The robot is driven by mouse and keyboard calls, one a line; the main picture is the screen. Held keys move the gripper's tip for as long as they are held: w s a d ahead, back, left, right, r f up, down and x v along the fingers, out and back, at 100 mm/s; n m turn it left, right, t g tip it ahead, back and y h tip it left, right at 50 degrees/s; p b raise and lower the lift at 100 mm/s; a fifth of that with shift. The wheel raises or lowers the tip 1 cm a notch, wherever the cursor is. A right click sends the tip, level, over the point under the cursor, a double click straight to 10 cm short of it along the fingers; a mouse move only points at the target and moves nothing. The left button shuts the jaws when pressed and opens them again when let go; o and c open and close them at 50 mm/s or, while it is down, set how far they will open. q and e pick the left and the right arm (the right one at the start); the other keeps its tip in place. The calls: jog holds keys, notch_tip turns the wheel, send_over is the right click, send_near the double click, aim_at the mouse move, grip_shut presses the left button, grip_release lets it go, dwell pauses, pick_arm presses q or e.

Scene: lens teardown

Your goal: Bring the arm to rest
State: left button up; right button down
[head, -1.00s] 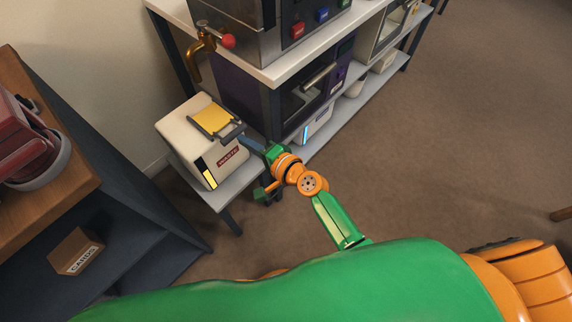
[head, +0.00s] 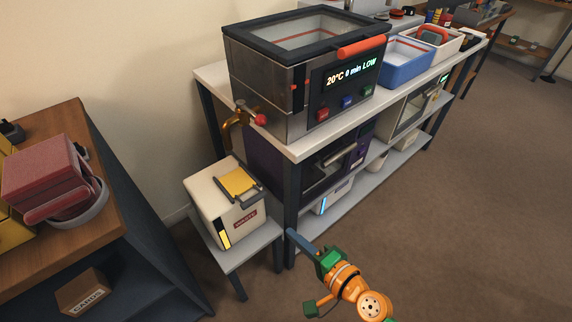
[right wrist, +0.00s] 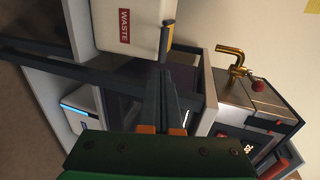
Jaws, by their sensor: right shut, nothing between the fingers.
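My right gripper (head: 303,243) is in the lower middle of the head view, in front of the shelf unit and to the right of the waste box. Its dark fingers are together and hold nothing. In the right wrist view the fingers (right wrist: 165,95) point at the space beside the white waste box (right wrist: 130,25). The box also shows in the head view (head: 215,205), on a small stand, with a yellow panel on top. I see no contact between gripper and box. My left gripper is out of view.
A bench (head: 300,150) with a steel bath (head: 300,75), brass tap (head: 240,118) and blue tray (head: 405,65) stands behind the gripper. A wooden table (head: 85,190) is at left, with a cards box (head: 83,292) below it. The brown floor (head: 480,220) at right is clear.

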jog(key=s+d+f+n+g+h, duration=0.2)
jog(key=s+d+f, duration=0.15)
jog(key=f, duration=0.45)
jog(key=s+d+f+n+g+h, duration=0.2)
jog(key=s+f, duration=0.2)
jog(key=f, duration=0.4)
jog(key=s+d+f+n+g+h, duration=0.2)
jog(key=s+d+f, duration=0.15)
jog(key=f, duration=0.45)
jog(key=s+d+f+n+g+h, duration=0.1)
jog(key=s+d+f+n+g, duration=0.25)
jog(key=s, duration=0.65)
jog(key=s+d+f+n+g+h, duration=0.2)
jog(key=s+f+n, duration=0.25)
jog(key=s, duration=0.45)
pick_arm(q)
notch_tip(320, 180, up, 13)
jog(key=p, duration=1.2)
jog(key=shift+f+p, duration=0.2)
jog(key=shift+p, duration=0.1)
pick_arm(e)
notch_tip(320, 180, up, 13)
jog(key=m, duration=0.1)
jog(key=shift+w+f, duration=0.15)
jog(key=shift+w, duration=0.3)
jog(key=shift+t, duration=0.25)
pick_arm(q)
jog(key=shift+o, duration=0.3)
